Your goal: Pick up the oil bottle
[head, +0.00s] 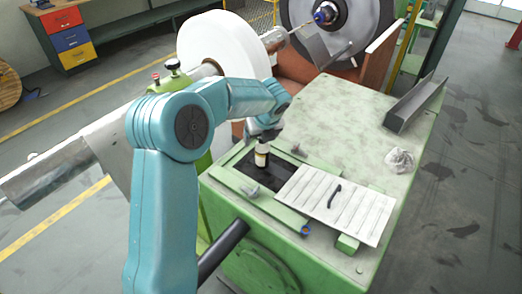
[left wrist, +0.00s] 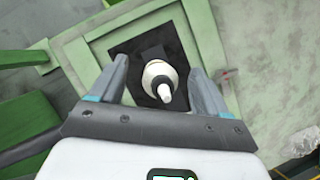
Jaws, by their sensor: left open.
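The oil bottle (head: 262,156) stands upright on a dark recessed patch of the green machine top in the head view. It has a dark body, a pale label and a white top. In the left wrist view the bottle (left wrist: 160,80) shows from above, its white nozzle pointing toward the lower part of the picture. My left gripper (left wrist: 163,88) is open, with one finger on each side of the bottle; I cannot tell whether either finger touches it. In the head view my left gripper (head: 263,133) is just above the bottle, partly hiding its top. My right gripper is not in view.
A white slatted panel (head: 335,203) with a black handle lies right of the bottle. A crumpled rag (head: 399,160) and a metal angle piece (head: 414,105) lie farther right. A large white disc (head: 222,47) stands behind my left arm. The middle of the green top (head: 345,120) is clear.

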